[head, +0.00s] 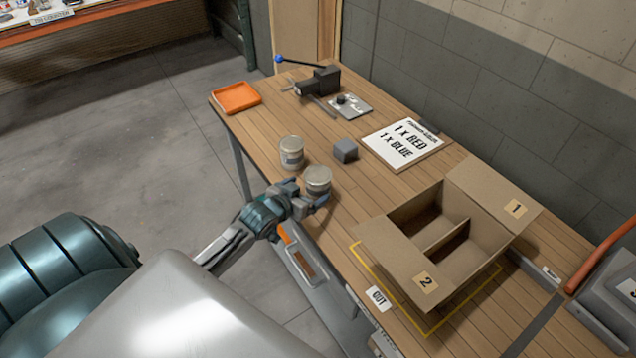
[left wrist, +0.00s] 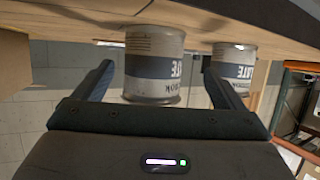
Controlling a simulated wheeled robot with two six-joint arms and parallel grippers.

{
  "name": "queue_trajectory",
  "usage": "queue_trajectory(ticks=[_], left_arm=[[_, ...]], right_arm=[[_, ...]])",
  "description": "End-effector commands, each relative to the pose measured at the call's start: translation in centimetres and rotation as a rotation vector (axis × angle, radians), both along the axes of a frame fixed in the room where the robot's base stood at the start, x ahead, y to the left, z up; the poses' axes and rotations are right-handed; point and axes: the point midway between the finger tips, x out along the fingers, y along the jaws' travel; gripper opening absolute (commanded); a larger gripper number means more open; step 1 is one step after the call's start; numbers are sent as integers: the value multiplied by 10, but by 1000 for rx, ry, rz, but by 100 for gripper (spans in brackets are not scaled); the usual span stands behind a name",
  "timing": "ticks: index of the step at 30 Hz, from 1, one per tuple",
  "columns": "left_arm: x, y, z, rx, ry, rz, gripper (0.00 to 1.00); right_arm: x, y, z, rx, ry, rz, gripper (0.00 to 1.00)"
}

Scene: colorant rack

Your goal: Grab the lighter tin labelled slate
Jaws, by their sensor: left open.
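Two grey tins stand upright on the wooden table near its left edge. The nearer tin (head: 318,178) is right at my left gripper (head: 309,195); the other tin (head: 291,152) stands just behind it, to the left. In the left wrist view, which is upside down, my open fingers lie on either side of the nearer tin (left wrist: 154,65), with no clear grip on it. The other tin (left wrist: 236,72) is outside the fingers, past the right one. Both tins have a white and blue-grey label partly showing "ATE"; I cannot tell which is lighter. My right gripper is not in view.
An order sign (head: 407,145), an orange tray (head: 236,97) and a black vise (head: 320,82) are farther back. An open divided carton (head: 390,245) stands at the right, by a yellow outline.

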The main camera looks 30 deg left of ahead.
Motion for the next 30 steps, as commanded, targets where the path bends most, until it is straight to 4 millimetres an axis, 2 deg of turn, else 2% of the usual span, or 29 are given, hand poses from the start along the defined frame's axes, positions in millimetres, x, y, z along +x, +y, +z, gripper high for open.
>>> queue_trajectory(ticks=[7, 12, 21, 23, 30], left_arm=[[28, -8, -6, -6, 1, 2, 91], [45, -8, -15, -2, 0, 2, 91], [48, -7, -19, 0, 1, 1, 91], [48, -7, -19, 0, 1, 1, 81], [48, -7, -18, 0, 0, 1, 36]], right_arm=[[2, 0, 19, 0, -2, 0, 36], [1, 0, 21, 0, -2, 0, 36], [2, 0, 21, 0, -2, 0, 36], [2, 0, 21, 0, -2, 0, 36], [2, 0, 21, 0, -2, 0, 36]])
